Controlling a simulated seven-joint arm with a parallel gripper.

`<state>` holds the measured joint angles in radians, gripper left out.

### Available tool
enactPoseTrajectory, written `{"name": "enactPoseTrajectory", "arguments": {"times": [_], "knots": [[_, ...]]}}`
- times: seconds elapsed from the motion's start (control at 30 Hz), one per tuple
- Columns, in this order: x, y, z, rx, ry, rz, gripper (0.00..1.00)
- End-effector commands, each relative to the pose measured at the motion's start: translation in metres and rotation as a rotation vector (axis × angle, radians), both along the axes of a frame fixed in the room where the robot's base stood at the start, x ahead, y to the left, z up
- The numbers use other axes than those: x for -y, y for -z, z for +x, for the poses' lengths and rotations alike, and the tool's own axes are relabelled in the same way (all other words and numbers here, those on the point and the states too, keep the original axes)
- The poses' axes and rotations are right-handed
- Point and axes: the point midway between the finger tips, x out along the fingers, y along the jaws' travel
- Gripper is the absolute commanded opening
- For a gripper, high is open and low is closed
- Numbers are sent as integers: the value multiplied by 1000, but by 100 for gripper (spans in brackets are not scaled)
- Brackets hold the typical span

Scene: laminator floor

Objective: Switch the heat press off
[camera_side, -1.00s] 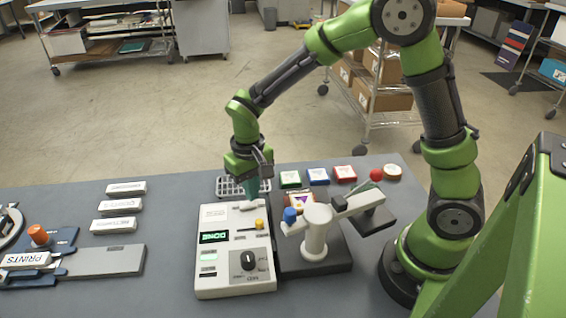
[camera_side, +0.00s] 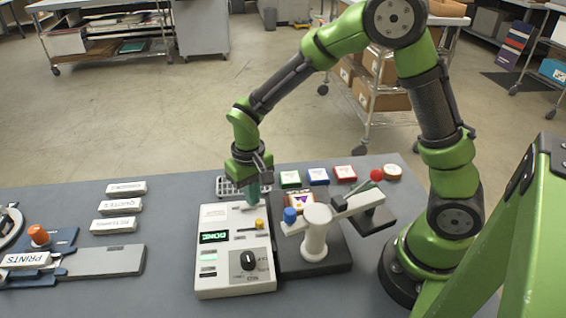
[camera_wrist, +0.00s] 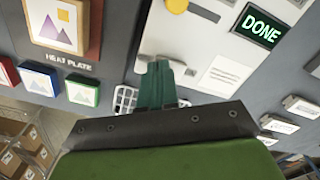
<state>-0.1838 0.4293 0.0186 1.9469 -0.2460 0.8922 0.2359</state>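The heat press control box (camera_side: 233,250) is white, with a display (camera_side: 214,237) reading DONE, a black dial (camera_side: 248,260) and a yellow knob (camera_side: 259,224) on a slot. A small pale switch lever (camera_side: 247,207) lies near its back edge. My gripper (camera_side: 252,198) points down just over that lever; its teal fingers look closed together, with nothing seen between them. In the wrist view the fingertips (camera_wrist: 157,70) cover part of the lever's area, so contact cannot be told. The DONE display (camera_wrist: 262,30) also shows there.
Right of the box stands the press with a swing arm (camera_side: 340,207), blue knob (camera_side: 290,215) and red ball (camera_side: 376,175). A picture lies on the heat plate (camera_wrist: 60,25). A grey grid tray (camera_side: 229,186) and coloured boxes (camera_side: 318,177) sit behind. Labelled white blocks (camera_side: 118,206) lie left.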

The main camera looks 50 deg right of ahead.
Motion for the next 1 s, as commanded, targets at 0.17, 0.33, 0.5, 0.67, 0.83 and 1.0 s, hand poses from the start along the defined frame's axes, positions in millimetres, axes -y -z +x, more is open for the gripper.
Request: {"name": "enactPoseTrajectory", "arguments": {"times": [0.17,0.33,0.5,0.67,0.83,1.0], "knots": [[0,2,0,0,0,0,0],[0,-7,1,3,-1,0,0],[0,-21,0,3,0,0,0],[0,-34,1,4,0,0,0],[0,-47,0,2,0,0,0],[0,-61,1,3,0,0,0]]}}
